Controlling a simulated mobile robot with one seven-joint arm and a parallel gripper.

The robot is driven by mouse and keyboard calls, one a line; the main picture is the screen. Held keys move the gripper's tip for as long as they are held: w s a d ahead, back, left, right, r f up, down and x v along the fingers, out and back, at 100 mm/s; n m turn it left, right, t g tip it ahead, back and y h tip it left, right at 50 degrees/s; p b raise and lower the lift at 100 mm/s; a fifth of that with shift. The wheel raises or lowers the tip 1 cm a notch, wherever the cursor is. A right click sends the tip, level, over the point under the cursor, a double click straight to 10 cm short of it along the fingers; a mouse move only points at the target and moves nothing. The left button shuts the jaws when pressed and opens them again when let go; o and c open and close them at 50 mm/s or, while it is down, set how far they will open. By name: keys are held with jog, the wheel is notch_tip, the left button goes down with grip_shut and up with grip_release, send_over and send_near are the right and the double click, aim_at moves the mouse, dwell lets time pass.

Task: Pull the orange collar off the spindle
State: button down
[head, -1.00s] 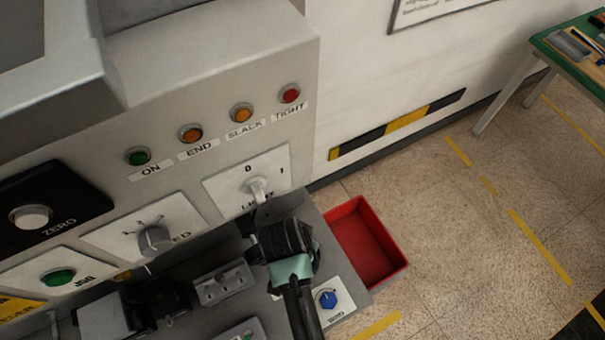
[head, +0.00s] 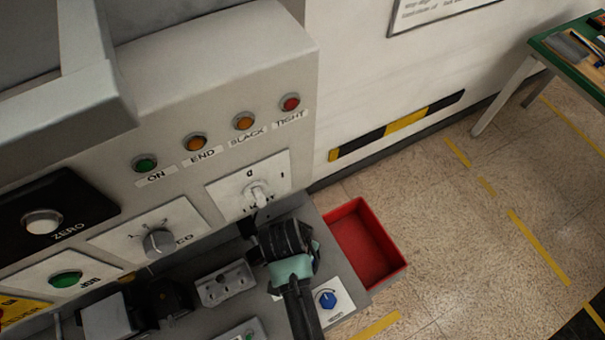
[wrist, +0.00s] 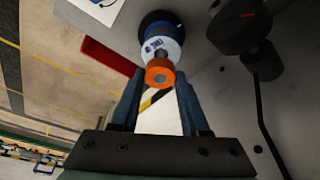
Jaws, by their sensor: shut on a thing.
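The orange collar (wrist: 159,73) shows in the wrist view as a short ring with a hole, between the tips of my two dark blue fingers. My gripper (wrist: 160,80) is shut on it. Behind the collar, in line with it, is the spindle (wrist: 158,47), with a pale, blue-marked face and a dark round base. A short dark stretch shows between the pale face and the collar; I cannot tell how far the collar sits on the spindle. In the head view my arm hides the collar and spindle.
A red bin (head: 366,240) stands right of the machine. The control panel (head: 220,120) with lamps and knobs rises behind my gripper. A blue knob (head: 327,299) is close to my wrist. In the wrist view a black knob (wrist: 240,25) is at upper right.

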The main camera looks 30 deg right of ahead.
jog(key=shift+r+p, duration=1.65)
jog(key=shift+f, duration=0.1)
